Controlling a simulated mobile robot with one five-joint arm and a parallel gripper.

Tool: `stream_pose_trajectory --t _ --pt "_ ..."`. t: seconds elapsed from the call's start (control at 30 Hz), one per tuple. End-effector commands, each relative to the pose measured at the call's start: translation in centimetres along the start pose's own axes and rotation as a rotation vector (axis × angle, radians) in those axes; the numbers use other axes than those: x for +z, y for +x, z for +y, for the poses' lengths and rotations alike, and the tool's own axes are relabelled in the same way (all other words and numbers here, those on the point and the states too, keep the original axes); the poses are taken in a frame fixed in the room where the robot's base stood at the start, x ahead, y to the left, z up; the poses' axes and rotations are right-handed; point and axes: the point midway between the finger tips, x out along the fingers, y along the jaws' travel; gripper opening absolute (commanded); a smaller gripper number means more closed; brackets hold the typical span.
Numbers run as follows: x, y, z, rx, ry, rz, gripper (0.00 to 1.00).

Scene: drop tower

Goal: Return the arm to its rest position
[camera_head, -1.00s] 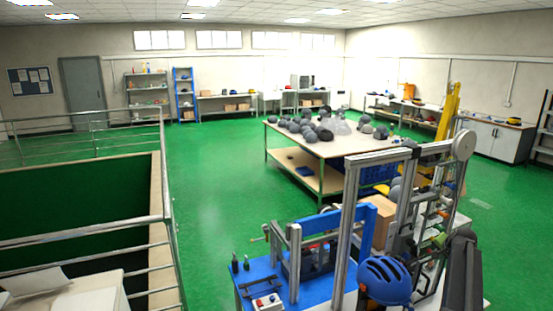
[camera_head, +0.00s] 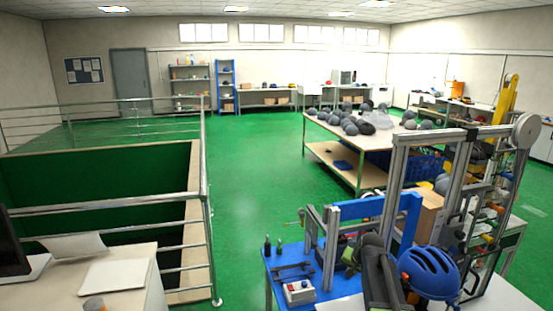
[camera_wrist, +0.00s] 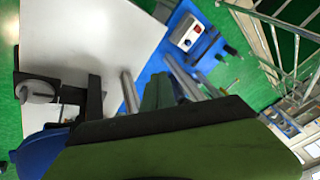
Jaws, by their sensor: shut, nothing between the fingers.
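My arm shows at the lower right of the head view, dark grey and folded. My gripper (camera_head: 351,257) has green parts and is beside the blue bench of the drop tower, left of the blue helmet (camera_head: 428,271). In the wrist view my gripper (camera_wrist: 160,90) is large and green, with its fingers together and nothing between them. The helmet also shows at the lower left of the wrist view (camera_wrist: 36,152). Part of the gripper is hidden by the arm in the head view.
The drop tower frame (camera_head: 393,190) stands close by on the right. A control box (camera_head: 299,291) sits on the blue bench (camera_head: 270,262). A railing (camera_head: 206,200) guards a floor opening on the left. A table with several grey headforms (camera_head: 325,122) stands behind. Green floor (camera_head: 255,190) lies clear between.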

Motion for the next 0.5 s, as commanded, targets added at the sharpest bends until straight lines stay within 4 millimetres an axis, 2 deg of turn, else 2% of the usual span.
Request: stream_pose_trajectory --t 0.03,0.07,0.1,0.2,0.23,0.3,0.37,0.5 --pt "5.4 0.9 -1.5 0.007 -0.073 -0.048 0.00" --pt "7.9 0.9 -2.2 0.015 -0.118 -0.078 0.00" --pt "11.4 0.8 -2.9 0.029 -0.178 -0.120 0.00" --pt "19.0 -0.4 -2.7 0.076 -0.319 -0.228 0.00" --pt "20.7 -1.1 -2.1 0.094 -0.355 -0.260 0.00" --pt "23.2 -2.9 0.0 0.135 -0.410 -0.329 0.00" --pt "24.7 -3.9 1.3 0.160 -0.446 -0.378 0.00" --pt "25.8 -4.7 2.8 0.187 -0.510 -0.459 0.00"
